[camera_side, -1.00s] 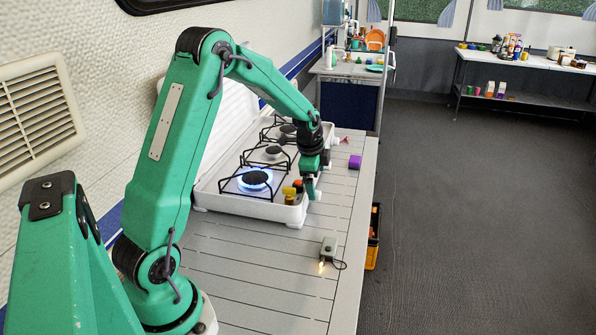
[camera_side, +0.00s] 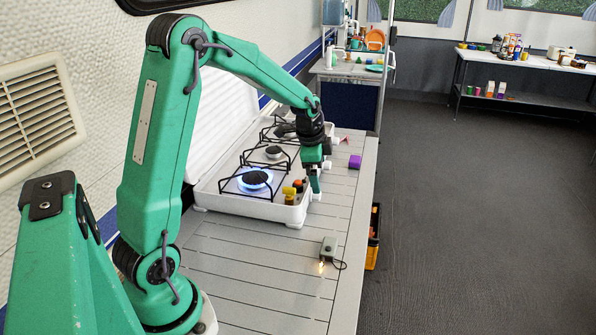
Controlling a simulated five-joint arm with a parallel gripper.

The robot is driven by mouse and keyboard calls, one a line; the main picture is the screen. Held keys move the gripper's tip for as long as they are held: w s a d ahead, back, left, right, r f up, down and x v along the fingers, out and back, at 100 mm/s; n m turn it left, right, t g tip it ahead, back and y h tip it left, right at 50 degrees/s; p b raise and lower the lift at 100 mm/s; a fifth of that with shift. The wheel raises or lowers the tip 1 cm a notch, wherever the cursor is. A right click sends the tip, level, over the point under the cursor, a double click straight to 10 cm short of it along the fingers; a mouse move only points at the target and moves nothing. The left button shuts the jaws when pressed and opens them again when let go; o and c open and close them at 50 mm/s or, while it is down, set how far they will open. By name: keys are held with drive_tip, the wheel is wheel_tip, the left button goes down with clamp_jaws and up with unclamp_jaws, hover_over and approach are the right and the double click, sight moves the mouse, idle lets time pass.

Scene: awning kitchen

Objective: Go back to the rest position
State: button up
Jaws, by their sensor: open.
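My green arm reaches from the near left of the slatted table (camera_side: 230,270) out over the right end of the white stove (camera_side: 235,207). My gripper (camera_side: 314,190) points down at the stove's front right corner, beside the small knobs. It is open, and I see nothing held in it. The near burner (camera_side: 255,181) is lit with a blue flame. The farther burner (camera_side: 273,153) shows no flame.
A small grey lighter-like device (camera_side: 328,248) with a glowing tip and a cord lies on the table. A yellow and black crate (camera_side: 374,240) stands beside the table.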

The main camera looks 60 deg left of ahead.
drive_tip(key=s+d+r+n+t, duration=0.1)
drive_tip(key=s+d+r+n, duration=0.3)
drive_tip(key=s+d+r, duration=0.55)
drive_tip(key=s+d+r+n, duration=0.1)
drive_tip(key=s+d+n, duration=0.1)
drive_tip(key=s, duration=0.4)
drive_tip(key=s+d+r+n+t+h, duration=0.1)
drive_tip(key=s+d+n, duration=0.1)
drive_tip(key=s+d, duration=0.3)
drive_tip(key=shift+s+d, duration=0.25)
drive_tip(key=shift+s, duration=0.7)
drive_tip(key=shift+o, duration=0.6)
drive_tip(key=w+a+f+n+g, duration=0.1)
drive_tip(key=w+n, duration=0.3)
drive_tip(key=w, duration=0.4)
drive_tip(key=w+a+f+n+g, duration=0.2)
drive_tip(key=w+f+n+g, duration=0.2)
drive_tip(key=w, duration=0.5)
drive_tip(key=shift+n, duration=0.5)
